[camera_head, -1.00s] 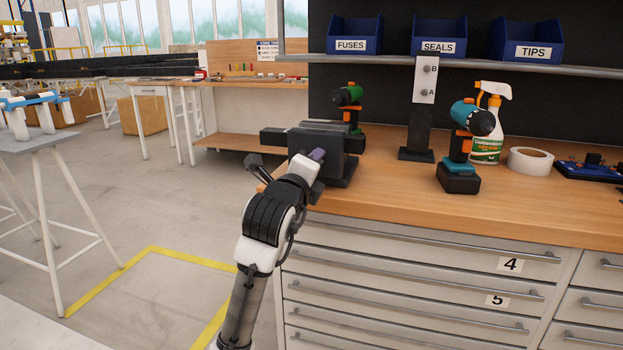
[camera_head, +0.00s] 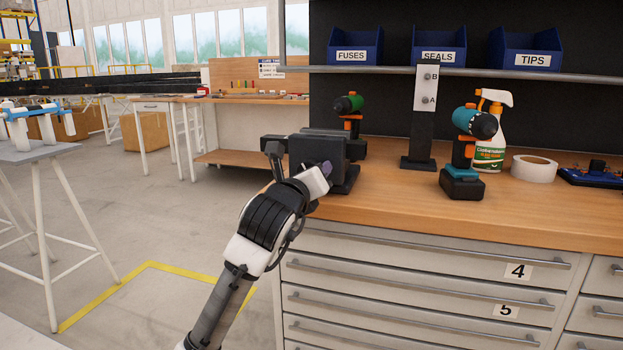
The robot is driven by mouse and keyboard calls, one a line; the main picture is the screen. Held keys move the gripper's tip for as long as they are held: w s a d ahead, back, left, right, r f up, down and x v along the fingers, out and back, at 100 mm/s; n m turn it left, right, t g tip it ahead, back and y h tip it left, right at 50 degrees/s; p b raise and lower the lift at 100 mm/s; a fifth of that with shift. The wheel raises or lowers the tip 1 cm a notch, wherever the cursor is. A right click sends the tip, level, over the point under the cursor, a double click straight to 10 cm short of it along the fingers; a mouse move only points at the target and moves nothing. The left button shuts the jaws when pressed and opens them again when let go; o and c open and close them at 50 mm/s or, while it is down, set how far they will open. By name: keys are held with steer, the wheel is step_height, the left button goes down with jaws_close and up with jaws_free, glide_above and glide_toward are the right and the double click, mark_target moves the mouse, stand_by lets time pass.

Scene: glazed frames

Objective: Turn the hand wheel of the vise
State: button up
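The dark grey vise (camera_head: 310,153) stands at the left front corner of the wooden workbench. My white and black arm reaches up from below to its front face. My gripper (camera_head: 321,177) is close against the vise, and its fingers are mostly hidden by my wrist, so I cannot tell if they are open or shut. A small purplish part shows at the gripper's end. A dark, handle-like piece (camera_head: 274,150) stands nearly upright left of the vise body; I cannot tell whether it belongs to the hand wheel. The wheel's rim is not clearly visible.
A green and orange drill (camera_head: 349,104) stands behind the vise. Right of it are a black post (camera_head: 419,135), a teal drill (camera_head: 468,150), a spray bottle (camera_head: 493,135) and a tape roll (camera_head: 534,169). Drawers (camera_head: 420,275) are below the bench. Open floor lies left.

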steer(key=shift+f, duration=0.1)
stand_by(0.3)
steer(key=o, duration=0.9)
steer(key=shift+o, duration=0.2)
steer(key=shift+s, duration=0.1)
steer(key=v, duration=1.3)
steer(key=shift+s+a, duration=0.2)
steer(key=shift+s, duration=0.15)
